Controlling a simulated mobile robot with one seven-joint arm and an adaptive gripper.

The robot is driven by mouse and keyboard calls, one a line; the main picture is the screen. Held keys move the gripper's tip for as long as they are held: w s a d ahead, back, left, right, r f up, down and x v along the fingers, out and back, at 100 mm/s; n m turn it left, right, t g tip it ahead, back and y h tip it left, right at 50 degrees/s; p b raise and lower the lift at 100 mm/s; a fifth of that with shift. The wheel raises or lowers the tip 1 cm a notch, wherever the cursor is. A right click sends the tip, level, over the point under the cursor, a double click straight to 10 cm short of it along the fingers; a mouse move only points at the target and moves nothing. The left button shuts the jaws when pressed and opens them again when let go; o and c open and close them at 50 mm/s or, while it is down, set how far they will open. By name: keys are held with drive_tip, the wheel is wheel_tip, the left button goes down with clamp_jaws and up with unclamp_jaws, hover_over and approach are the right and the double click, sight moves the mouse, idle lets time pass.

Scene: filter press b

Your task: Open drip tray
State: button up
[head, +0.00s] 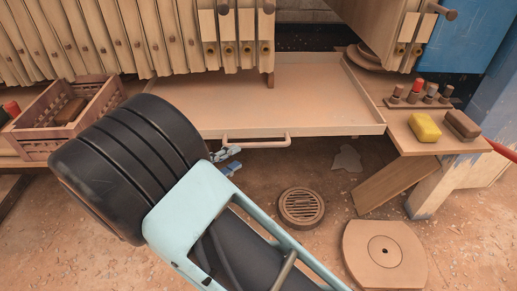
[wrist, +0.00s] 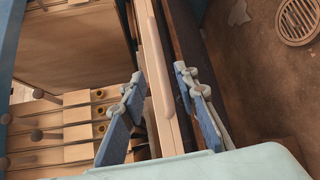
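The drip tray (head: 270,95) is a wide, shallow tan tray under the row of filter plates. A pinkish bar handle (head: 258,142) runs along its front wall. In the wrist view the handle (wrist: 154,65) runs lengthwise along the tray's front edge. My gripper (head: 228,162) is at the left end of the handle, partly hidden by my arm. In the wrist view my gripper (wrist: 160,78) is open, its two blue-grey fingers apart on either side of the handle's line. I see no finger clearly touching the handle, and I cannot tell the exact depth.
Filter plates (head: 150,40) hang above the tray. A crate (head: 95,110) stands at left. A side table (head: 420,140) at right holds a yellow sponge (head: 424,127), a brown block (head: 462,125) and several small knobs. The floor has a round drain (head: 301,208) and a disc plate (head: 385,255).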

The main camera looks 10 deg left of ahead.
sight(254, 146)
drive_tip(key=b+x, duration=0.1)
drive_tip(key=x, duration=0.9)
drive_tip(key=shift+b, duration=0.35)
clamp_jaws()
